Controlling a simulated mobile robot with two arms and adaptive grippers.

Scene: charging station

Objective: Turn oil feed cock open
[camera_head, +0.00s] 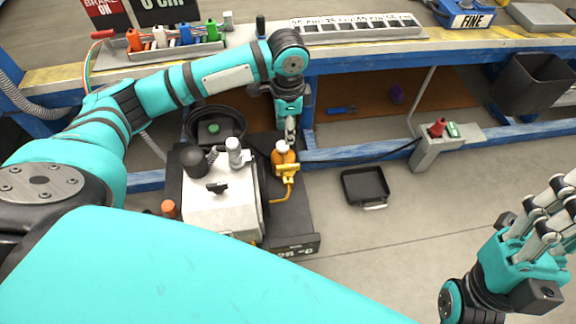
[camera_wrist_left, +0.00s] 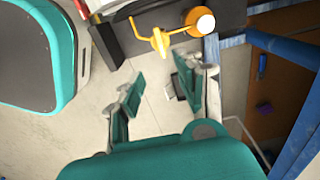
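The oil feed cock is a yellow fitting (camera_head: 289,172) with a bar-like handle, below an orange oil bottle (camera_head: 282,156) on the right side of the machine. In the left wrist view the yellow cock (camera_wrist_left: 157,39) and the bottle's white-topped end (camera_wrist_left: 201,21) lie beyond my fingertips. My left gripper (camera_head: 290,130) points down just behind the bottle in the head view. Its two fingers (camera_wrist_left: 160,77) are apart with nothing between them. My right gripper (camera_head: 546,212) is at the far right, fingers spread and empty, far from the machine.
The grey machine (camera_head: 215,208) has a black knob (camera_head: 195,160) and a silver cylinder (camera_head: 235,152) on top. A yellow hose runs below the cock. A black tray (camera_head: 366,186) lies on the floor to the right. A blue-framed bench stands behind.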

